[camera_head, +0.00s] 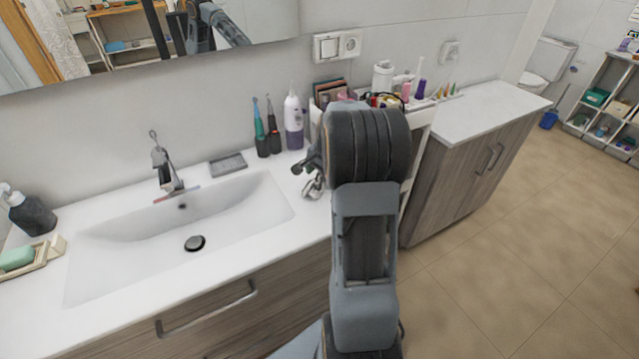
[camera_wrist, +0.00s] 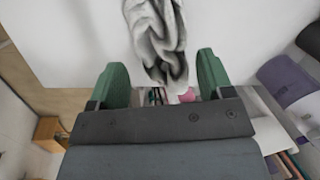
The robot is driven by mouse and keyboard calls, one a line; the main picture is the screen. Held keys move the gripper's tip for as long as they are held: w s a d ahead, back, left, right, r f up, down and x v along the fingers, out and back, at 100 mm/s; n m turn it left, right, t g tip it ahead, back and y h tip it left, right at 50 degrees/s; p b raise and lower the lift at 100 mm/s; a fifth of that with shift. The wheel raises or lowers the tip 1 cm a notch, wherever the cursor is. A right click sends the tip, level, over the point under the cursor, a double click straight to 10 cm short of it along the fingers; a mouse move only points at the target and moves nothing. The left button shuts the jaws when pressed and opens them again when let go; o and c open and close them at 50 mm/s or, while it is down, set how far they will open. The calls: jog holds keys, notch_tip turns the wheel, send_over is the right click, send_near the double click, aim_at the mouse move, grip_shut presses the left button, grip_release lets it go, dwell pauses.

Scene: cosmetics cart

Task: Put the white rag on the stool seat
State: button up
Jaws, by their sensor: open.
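The white rag (camera_wrist: 158,42), crumpled with grey shading, lies on the white countertop in the wrist view, at the top middle. Its lower end reaches the gap between the fingers of my gripper (camera_wrist: 162,78). The green fingertips are wide apart on either side, and neither visibly touches the rag. In the head view my gripper (camera_head: 308,166) is over the counter just right of the sink, mostly hidden by my arm. A small pale grey patch of the rag (camera_head: 314,187) shows below it. I cannot make out the stool seat in either view.
The sink (camera_head: 150,235) is left of my gripper. A purple-and-white bottle (camera_head: 293,122) and toothbrushes (camera_head: 267,135) stand close behind it. A cart (camera_head: 420,135) with cosmetics is behind my arm. Open tiled floor (camera_head: 510,250) lies at right.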

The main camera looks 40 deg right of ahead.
aim_at(320, 180)
jog(key=shift+w+a+f, duration=0.1)
jog(key=shift+w+f, duration=0.1)
jog(key=shift+f, duration=0.7)
jog(key=shift+w+a+f, duration=0.1)
jog(key=shift+w+f, duration=0.05)
jog(key=shift+f, duration=0.7)
jog(key=c, duration=0.8)
jog(key=shift+o, duration=0.2)
jog(key=shift+d+r, duration=0.1)
jog(key=shift+r, duration=0.05)
